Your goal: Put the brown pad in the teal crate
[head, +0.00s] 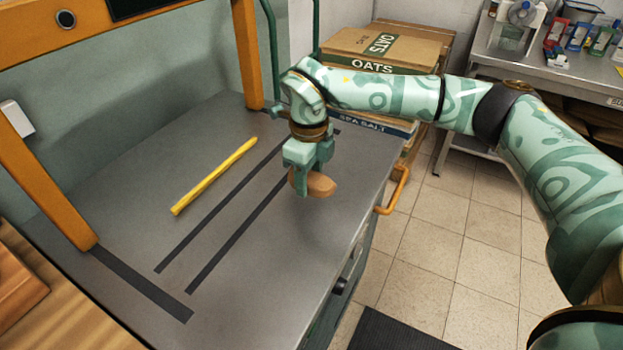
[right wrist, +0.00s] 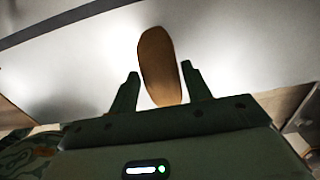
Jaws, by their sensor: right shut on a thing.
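The brown pad (head: 320,185) is a rounded, orange-brown piece. My right gripper (head: 302,182) is shut on it and points down over the right part of the grey table top. In the right wrist view the pad (right wrist: 158,60) sits between the two dark green fingers (right wrist: 160,84) and sticks out past their tips. I cannot tell whether the pad's underside is clear of the table. I see no teal crate in either view. My left gripper is not in view.
A yellow stick (head: 214,176) lies on the grey table (head: 130,210) left of my right gripper. Orange posts (head: 38,180) stand at the table's left and back. Boxes marked OATS (head: 395,50) are stacked behind. An orange handle (head: 394,190) juts from the right edge.

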